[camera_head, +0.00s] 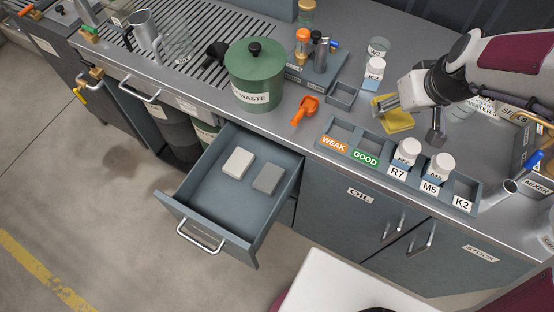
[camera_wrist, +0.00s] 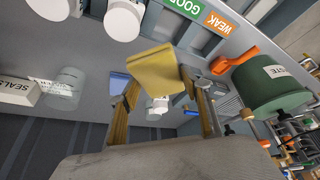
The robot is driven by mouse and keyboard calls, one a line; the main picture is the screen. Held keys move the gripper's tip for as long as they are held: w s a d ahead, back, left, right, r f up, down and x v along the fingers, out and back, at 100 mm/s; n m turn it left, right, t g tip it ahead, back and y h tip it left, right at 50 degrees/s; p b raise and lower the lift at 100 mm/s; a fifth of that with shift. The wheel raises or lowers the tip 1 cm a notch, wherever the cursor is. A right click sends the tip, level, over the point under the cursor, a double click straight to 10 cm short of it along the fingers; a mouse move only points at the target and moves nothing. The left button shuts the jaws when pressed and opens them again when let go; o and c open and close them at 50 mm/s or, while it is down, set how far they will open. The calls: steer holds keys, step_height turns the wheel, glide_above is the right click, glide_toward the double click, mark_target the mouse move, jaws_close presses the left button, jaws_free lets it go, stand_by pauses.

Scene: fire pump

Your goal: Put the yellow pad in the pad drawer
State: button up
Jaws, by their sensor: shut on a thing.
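The yellow pad (camera_head: 396,120) is above the right part of the bench, behind the row of labelled slots. My gripper (camera_head: 385,103) is shut on it; in the wrist view the pad (camera_wrist: 155,68) sits between my two fingertips (camera_wrist: 160,88). The open drawer (camera_head: 222,206) is pulled out from the bench front, left of and below the pad. Inside it lie a white pad (camera_head: 238,163) and a dark grey pad (camera_head: 268,178), side by side toward the back. The drawer's front half is bare.
A green waste pot (camera_head: 254,75) and an orange scoop (camera_head: 309,106) stand on the bench behind the drawer. The slotted rack (camera_head: 375,144) with white-capped bottles R7 (camera_head: 408,150) and M5 (camera_head: 441,165) lies along the front edge.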

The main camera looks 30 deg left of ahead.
steer(key=s+a+f+n+g+y, duration=0.2)
steer(key=s+a+n, duration=0.45)
steer(key=a, duration=0.25)
steer(key=n+g+h, duration=0.4)
steer(key=n+g, duration=0.3)
steer(key=n, duration=1.3)
glide_above(248, 215)
step_height(248, 215, down, 14)
steer(key=shift+f, duration=3)
steer(key=shift+f, duration=1.9)
steer(key=shift+f, duration=0.6)
